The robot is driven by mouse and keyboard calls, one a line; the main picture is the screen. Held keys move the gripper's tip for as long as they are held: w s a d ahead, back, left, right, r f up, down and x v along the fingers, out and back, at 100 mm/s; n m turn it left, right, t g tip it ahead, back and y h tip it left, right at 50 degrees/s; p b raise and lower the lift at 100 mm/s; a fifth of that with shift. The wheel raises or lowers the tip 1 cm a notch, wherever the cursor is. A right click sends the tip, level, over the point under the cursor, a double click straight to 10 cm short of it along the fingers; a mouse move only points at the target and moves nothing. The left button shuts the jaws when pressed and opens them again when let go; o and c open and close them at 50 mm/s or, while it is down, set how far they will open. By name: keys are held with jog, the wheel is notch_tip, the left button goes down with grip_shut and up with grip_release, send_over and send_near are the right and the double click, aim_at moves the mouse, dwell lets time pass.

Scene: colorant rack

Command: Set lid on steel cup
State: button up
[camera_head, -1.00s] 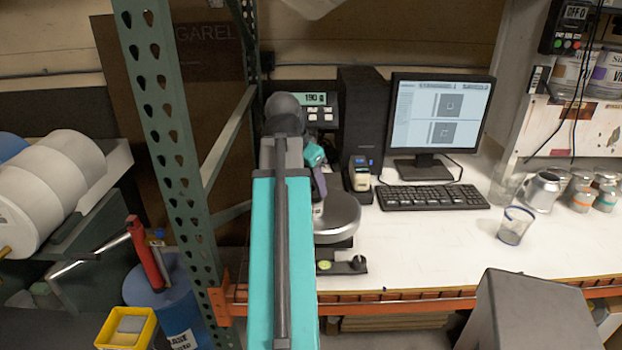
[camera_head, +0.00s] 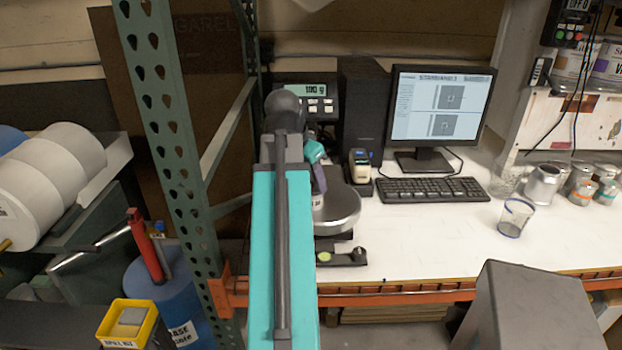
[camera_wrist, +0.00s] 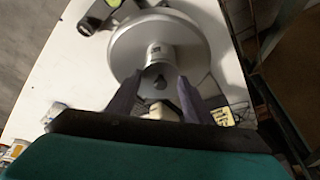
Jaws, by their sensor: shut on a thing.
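My gripper (camera_wrist: 158,78) points down over the round scale pan (camera_wrist: 196,40). Its grey fingers are shut on a small grey round piece with a dark knob-like spot (camera_wrist: 160,83), which looks like the lid. Just beyond the fingertips, a small silvery cup with a label (camera_wrist: 157,52) stands on the pan; it looks like the steel cup. I cannot tell whether lid and cup touch. In the head view my arm hides most of this, and only part of the pan (camera_head: 340,212) and a labelled side of the cup (camera_head: 318,202) show.
A silver vessel (camera_head: 542,187) and several small jars stand at the right of the bench. A clear tumbler (camera_head: 514,218) stands in front of them. A keyboard (camera_head: 432,190) and monitor (camera_head: 441,110) are behind. A green upright post (camera_head: 165,120) stands left of my arm.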

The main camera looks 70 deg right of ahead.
jog(key=shift+f, duration=0.4)
dwell(0.3)
jog(key=o, duration=1.1)
jog(key=shift+r, duration=0.1)
jog(key=b+v, duration=0.2)
jog(key=v, duration=1.1)
jog(key=shift+r, duration=0.25)
